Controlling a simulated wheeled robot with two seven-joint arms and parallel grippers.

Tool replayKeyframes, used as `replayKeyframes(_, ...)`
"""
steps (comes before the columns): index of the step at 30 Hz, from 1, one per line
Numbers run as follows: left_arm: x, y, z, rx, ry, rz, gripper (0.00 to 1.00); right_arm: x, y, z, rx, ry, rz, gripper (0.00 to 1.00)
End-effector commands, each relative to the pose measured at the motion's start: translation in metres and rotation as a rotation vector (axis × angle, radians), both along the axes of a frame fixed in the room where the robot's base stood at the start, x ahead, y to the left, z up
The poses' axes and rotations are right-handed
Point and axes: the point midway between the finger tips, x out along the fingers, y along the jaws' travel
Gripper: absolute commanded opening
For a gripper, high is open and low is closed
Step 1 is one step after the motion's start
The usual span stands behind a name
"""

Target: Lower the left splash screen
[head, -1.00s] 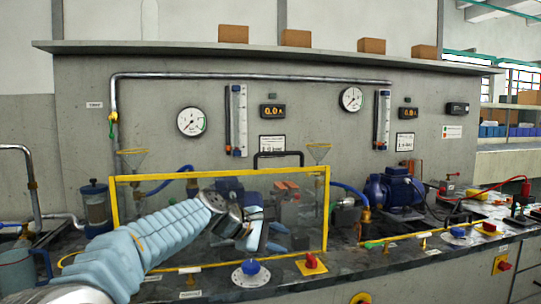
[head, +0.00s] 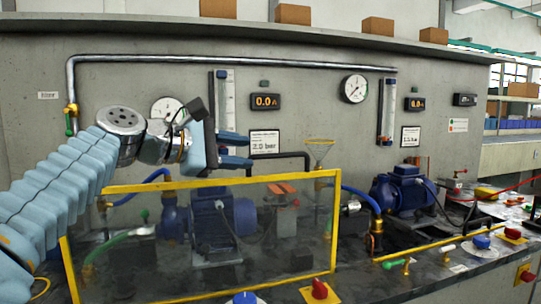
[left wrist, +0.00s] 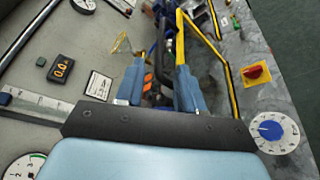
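The left splash screen (head: 125,240) is a clear panel in a yellow frame, standing upright in front of the left blue pump (head: 212,222). A black handle (head: 280,155) rises above the right part of its top bar. My left gripper (head: 240,150) is above the top bar, left of the handle, with its blue fingers apart and pointing right. In the left wrist view the open fingers (left wrist: 160,92) show nothing clearly held; the yellow frame (left wrist: 208,42) runs beyond them. Contact with the handle cannot be seen. My right gripper is out of view.
A wall panel behind carries gauges (head: 354,88), flow tubes and a horizontal pipe. A yellow funnel (head: 320,150) stands right of the handle. A red knob (head: 319,289) and a blue knob (head: 245,298) sit on the front bench edge. A second pump (head: 400,190) is at right.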

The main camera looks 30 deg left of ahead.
Motion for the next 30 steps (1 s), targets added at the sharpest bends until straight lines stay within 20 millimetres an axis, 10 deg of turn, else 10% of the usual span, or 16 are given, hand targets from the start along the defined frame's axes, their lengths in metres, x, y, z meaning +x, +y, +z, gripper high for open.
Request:
replayKeyframes(10,0.063,-0.024,-0.014,0.000,0.002,-0.001,0.38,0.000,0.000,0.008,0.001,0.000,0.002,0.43)
replayKeyframes(23,0.075,-0.029,-0.018,0.001,0.000,0.001,0.38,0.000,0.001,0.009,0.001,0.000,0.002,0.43)
replayKeyframes(30,0.075,-0.029,-0.018,0.001,0.000,0.001,0.04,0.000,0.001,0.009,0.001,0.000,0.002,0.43)
